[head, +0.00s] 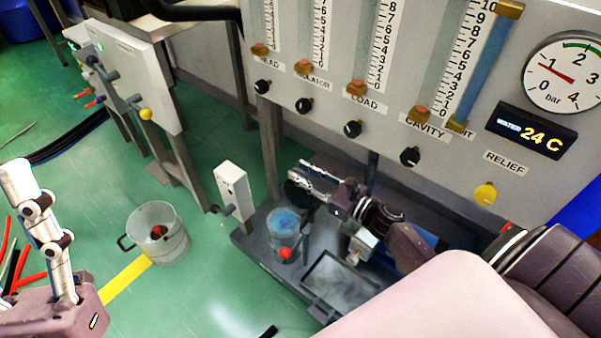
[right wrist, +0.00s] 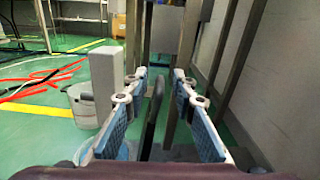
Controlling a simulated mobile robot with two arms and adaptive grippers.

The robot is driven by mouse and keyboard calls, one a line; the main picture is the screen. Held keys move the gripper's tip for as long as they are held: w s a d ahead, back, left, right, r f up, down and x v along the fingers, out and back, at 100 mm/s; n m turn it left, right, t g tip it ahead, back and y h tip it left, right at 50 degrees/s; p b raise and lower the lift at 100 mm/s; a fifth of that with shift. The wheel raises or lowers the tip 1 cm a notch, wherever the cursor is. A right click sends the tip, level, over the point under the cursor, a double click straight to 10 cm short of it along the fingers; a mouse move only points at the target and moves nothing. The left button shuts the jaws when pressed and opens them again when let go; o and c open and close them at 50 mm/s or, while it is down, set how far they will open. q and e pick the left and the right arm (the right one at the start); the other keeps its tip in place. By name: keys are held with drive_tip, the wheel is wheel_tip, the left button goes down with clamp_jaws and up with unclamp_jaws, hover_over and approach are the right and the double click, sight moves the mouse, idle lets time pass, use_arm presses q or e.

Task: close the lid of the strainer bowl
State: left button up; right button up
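The strainer bowl (head: 284,240) is a clear cup with blue inside and a red knob low on its front, standing on the dark base plate. A dark round disc (head: 298,194), which looks like its lid, stands raised behind the bowl. My right gripper (head: 303,176) is at the disc, above and behind the bowl, and hides part of it. In the right wrist view a thin dark upright edge (right wrist: 152,115) shows between the open blue-padded fingers, with gaps on both sides. My left gripper (head: 25,190) is at the left edge, away from the bowl; its finger opening is unclear.
A white post box (head: 233,188) stands just left of the bowl. A dark-rimmed tray (head: 340,284) lies to its right. A clear bucket (head: 160,245) stands on the green floor. The gauge panel (head: 330,120) with knobs rises behind my right arm.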

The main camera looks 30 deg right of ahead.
drive_tip(key=shift+w+a, duration=0.1)
drive_tip(key=shift+w, duration=0.25)
clamp_jaws()
